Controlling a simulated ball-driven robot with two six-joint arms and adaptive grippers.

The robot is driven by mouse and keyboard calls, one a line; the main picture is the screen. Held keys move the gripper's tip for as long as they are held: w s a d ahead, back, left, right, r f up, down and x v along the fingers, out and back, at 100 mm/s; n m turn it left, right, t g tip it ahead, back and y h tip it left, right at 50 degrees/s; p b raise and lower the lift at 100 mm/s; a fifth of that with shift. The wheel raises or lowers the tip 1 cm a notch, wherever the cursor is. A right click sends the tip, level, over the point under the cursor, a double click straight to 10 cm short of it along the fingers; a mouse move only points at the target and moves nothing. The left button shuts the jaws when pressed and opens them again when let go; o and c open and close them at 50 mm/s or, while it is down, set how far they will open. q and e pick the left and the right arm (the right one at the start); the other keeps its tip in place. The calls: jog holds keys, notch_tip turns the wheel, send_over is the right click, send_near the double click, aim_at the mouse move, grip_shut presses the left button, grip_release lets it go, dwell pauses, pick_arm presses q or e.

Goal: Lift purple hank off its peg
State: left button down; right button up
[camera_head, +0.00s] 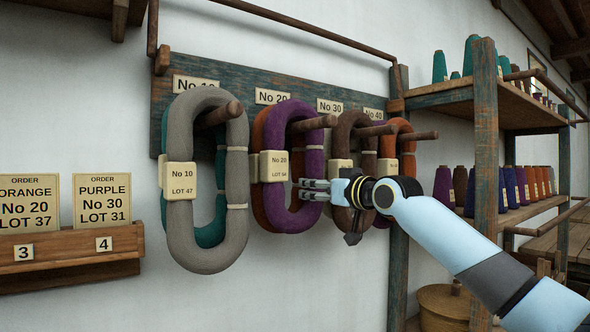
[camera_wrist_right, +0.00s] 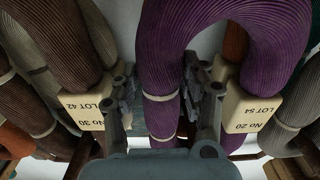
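A purple hank (camera_head: 313,165) hangs in front of an orange-brown hank (camera_head: 262,195) on the wooden peg (camera_head: 313,123) under the No 20 sign. Its cream tag (camera_head: 273,166) reads No 20; in the right wrist view the tag (camera_wrist_right: 252,108) shows LOT 54, upside down. My right gripper (camera_head: 303,190) reaches in from the right at the hank's lower right side. In the right wrist view, the gripper's fingers (camera_wrist_right: 162,100) stand open on either side of one purple strand (camera_wrist_right: 160,60), close to it. Firm contact is not clear. My left gripper is not in view.
A grey hank (camera_head: 181,215) hangs to the left, and brown (camera_head: 346,218) and orange (camera_head: 404,150) hanks hang close on the right. More purple shows behind these. Order cards (camera_head: 102,200) stand on a wooden ledge at left. Shelves of cones (camera_head: 443,187) stand at right.

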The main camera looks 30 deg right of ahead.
aim_at(321, 156)
jog(key=c, duration=0.7)
jog(key=shift+r, duration=0.1)
